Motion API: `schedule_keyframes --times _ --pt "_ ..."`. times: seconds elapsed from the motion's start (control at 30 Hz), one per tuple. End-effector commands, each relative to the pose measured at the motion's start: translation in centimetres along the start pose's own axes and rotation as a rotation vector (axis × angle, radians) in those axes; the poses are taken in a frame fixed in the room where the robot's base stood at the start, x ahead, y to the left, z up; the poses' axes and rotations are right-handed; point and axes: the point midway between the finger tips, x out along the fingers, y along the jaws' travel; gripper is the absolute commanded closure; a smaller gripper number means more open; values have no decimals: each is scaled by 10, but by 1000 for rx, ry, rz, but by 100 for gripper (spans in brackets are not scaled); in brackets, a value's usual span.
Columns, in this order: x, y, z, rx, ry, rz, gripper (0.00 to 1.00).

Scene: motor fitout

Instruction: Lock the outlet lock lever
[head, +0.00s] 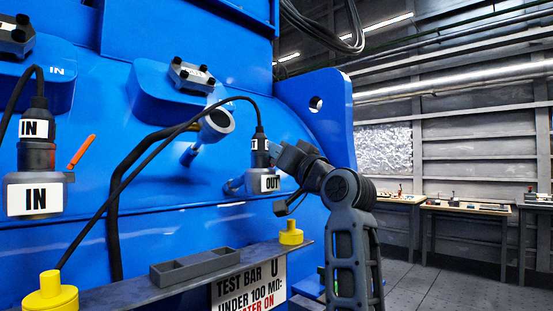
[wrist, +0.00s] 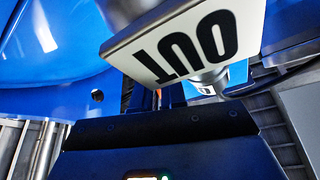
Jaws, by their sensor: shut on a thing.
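The outlet housing with its "OUT" label (head: 265,182) is on the blue motor's right side, with a dark cable plug (head: 260,148) standing in it. In the wrist view the big upside-down "OUT" plate (wrist: 185,45) hangs close in front of the camera. My gripper (head: 283,155) is right against the right side of this housing, shut on the outlet lock lever. The lever is almost wholly hidden by my gripper; only a small orange sliver (wrist: 127,97) shows in the wrist view, so its angle cannot be told. Fingertip contact is hidden too.
The inlet housing (head: 35,197) at left has an orange lever (head: 82,151) tilted up to the right. A black cable loops over to the outlet plug. Below runs a grey shelf (head: 130,290) with yellow knobs (head: 291,233) and a grey tray (head: 194,267). Open floor lies right.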

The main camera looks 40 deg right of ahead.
Motion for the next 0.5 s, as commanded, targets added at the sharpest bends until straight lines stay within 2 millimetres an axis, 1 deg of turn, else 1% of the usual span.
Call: schedule_keyframes --times 0.03,0.5 --pt "-1 1 2 -11 -3 -3 100" --pt "0 0 2 -34 -4 -12 100"
